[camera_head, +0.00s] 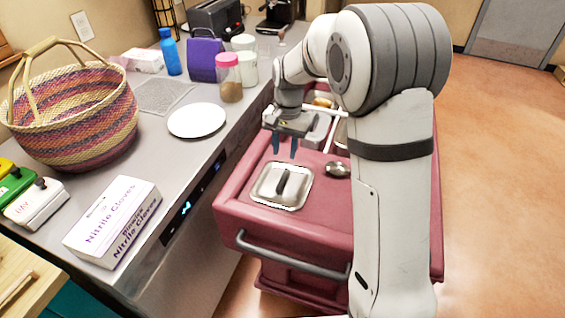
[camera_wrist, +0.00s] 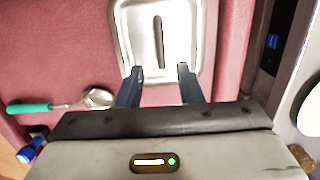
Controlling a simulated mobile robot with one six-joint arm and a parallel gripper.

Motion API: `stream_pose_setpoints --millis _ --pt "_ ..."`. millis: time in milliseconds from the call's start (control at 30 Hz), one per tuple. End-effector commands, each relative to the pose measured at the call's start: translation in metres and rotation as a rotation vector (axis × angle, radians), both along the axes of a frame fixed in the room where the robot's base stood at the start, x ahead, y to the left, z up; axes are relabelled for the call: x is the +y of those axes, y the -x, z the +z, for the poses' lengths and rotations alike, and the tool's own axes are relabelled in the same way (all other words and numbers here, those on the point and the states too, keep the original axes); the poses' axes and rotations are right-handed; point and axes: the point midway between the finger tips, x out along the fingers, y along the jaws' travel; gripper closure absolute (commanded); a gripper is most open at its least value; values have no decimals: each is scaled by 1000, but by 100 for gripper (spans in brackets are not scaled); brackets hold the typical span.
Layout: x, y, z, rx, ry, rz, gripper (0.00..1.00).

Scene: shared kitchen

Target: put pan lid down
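The pan lid (camera_head: 281,186) is a square silver metal lid with a dark bar handle. It lies flat on the red cart top (camera_head: 250,205). In the wrist view the lid (camera_wrist: 144,30) is at the top centre, its handle running up and down the picture. My gripper (camera_head: 284,152) is above the cart, just behind the lid. In the wrist view my gripper (camera_wrist: 158,70) has its two dark fingers spread apart with nothing between them, over the near edge of the lid. The fingers look clear of the handle.
A ladle (camera_head: 337,169) with a green handle (camera_wrist: 30,107) lies beside the lid on the cart. The counter at left holds a woven basket (camera_head: 75,110), a white plate (camera_head: 197,120), a glove box (camera_head: 113,222) and jars. Bare cart top surrounds the lid's front.

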Motion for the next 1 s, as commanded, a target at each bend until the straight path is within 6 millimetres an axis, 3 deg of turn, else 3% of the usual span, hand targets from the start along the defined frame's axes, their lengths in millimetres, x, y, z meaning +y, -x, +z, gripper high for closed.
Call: stream_pose_setpoints --millis 300,467,700,833,1000 --pt "-2 -1 21 -2 0 2 67" --pt "-17 19 40 -36 -2 31 67" --pt "-65 99 84 -155 7 152 67" --pt "-87 149 94 -219 25 224 67" --pt "-107 207 93 -291 57 309 67"
